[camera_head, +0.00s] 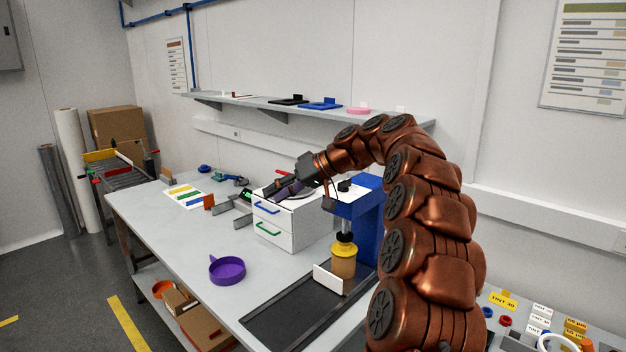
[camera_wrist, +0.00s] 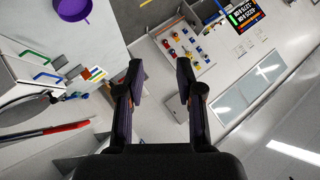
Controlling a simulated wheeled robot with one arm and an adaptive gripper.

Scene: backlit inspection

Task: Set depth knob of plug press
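The blue plug press (camera_head: 368,222) stands on the workbench, partly hidden behind my arm. A black knob (camera_head: 344,186) shows on its top. Under its head, a yellow-topped tan cylinder (camera_head: 343,262) stands upright. My gripper (camera_head: 277,192) is left of the press head, over the white drawer unit (camera_head: 284,226), with its fingers pointing left. In the wrist view my gripper (camera_wrist: 158,76) is open, with nothing between its two dark fingers. I cannot make out the press or its knob in the wrist view.
A purple round dish (camera_head: 228,270) and a dark mat (camera_head: 290,308) lie on the bench (camera_head: 185,240). A wall shelf (camera_head: 300,106) with small items is behind. Labelled parts (camera_head: 541,310) are at lower right. The bench's front left is clear.

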